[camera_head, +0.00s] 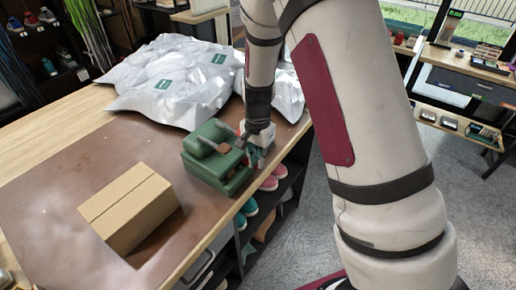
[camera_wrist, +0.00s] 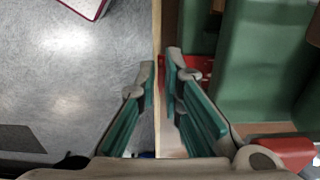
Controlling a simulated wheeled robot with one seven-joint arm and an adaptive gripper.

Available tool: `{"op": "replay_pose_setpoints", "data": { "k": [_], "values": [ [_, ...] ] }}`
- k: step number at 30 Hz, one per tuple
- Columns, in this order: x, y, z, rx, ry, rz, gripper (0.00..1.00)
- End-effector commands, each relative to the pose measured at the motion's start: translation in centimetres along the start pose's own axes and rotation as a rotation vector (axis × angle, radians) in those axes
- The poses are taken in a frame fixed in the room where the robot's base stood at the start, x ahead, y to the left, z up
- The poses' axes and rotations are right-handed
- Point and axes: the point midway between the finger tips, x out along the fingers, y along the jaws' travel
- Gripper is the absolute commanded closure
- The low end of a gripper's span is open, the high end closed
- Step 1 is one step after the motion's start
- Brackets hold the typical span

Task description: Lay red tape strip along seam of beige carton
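The beige carton (camera_head: 138,222) sits closed on the brown mat at the front left, with a seam line along its top. The green tape dispenser (camera_head: 213,165) stands to its right, near the table edge; its green body fills the right of the wrist view (camera_wrist: 260,65). Red tape (camera_wrist: 202,66) shows beside the dispenser, partly hidden behind my right finger. My gripper (camera_wrist: 161,80) is at the dispenser's edge side, fingers apart with the table edge showing between them. I see nothing held between its pads. In the head view my gripper (camera_head: 254,148) is small and partly hidden.
The brown mat (camera_head: 60,200) has bare room around the carton. White plastic mailer bags (camera_head: 170,80) lie behind it. Shoes (camera_head: 270,180) stand on shelves under the table edge. Grey floor (camera_wrist: 75,80) lies beyond the edge.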

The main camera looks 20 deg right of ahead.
Motion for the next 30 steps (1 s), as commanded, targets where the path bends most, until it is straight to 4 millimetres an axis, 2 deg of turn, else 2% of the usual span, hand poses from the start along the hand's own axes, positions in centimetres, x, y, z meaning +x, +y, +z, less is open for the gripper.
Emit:
{"op": "replay_pose_setpoints", "data": {
  "k": [7,14,15,24,30],
  "values": [
    [1.17,-0.04,0.03,-0.002,0.000,-0.001,0.92],
    [1.18,-0.05,0.02,-0.002,0.000,-0.001,0.92],
    [1.18,-0.05,0.02,-0.002,0.000,-0.001,1.00],
    [1.16,0.03,0.02,-0.001,0.000,-0.001,1.00],
    [1.09,0.86,0.02,0.000,0.000,0.000,1.00]
  ]
}}
